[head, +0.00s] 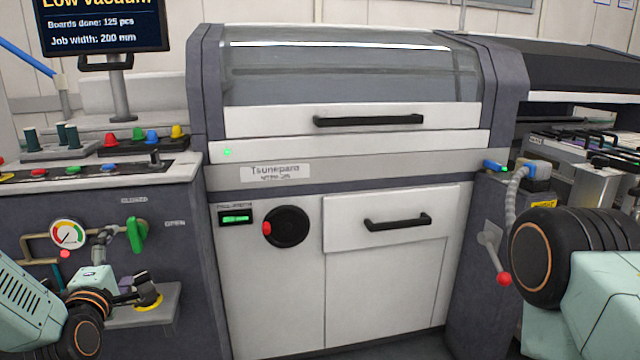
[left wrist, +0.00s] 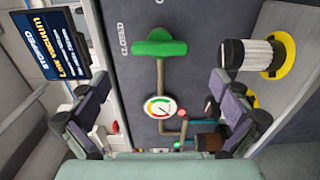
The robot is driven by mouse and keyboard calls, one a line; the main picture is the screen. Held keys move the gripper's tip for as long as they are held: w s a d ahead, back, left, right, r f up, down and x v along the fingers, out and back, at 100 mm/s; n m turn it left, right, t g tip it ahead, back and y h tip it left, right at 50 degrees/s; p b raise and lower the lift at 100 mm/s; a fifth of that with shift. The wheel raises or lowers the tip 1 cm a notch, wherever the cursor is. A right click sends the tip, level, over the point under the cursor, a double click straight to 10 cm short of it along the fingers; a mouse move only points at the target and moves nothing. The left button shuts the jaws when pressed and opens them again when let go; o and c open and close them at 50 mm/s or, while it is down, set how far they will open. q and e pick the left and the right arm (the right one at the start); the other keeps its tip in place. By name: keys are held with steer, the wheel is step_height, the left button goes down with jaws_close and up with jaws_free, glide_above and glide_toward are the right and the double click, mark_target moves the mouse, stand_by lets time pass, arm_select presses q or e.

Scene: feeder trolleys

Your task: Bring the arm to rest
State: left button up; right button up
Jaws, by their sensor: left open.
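My left arm comes in at the lower left of the head view. Its gripper (head: 122,266) is in front of the grey cabinet, close to the green valve handle (head: 136,235). In the left wrist view the two fingers of this gripper (left wrist: 158,115) are spread wide with nothing between the tips. Behind the gap are a round gauge (left wrist: 159,107) and the green handle (left wrist: 160,48), both apart from the fingers as far as I can tell. My right arm shows at the right edge of the head view; its gripper is outside the picture.
A shelf (head: 150,318) with a yellow-based fitting (head: 148,303) is beside my left gripper. A white machine (head: 270,330) with black handles stands in the middle. A red-knobbed lever (head: 503,279) is near my right arm. A screen (head: 105,25) reads low vacuum.

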mark_target(130, 239)
arm_select(q)
steer(key=x, duration=0.8)
steer(key=shift+s, duration=0.1)
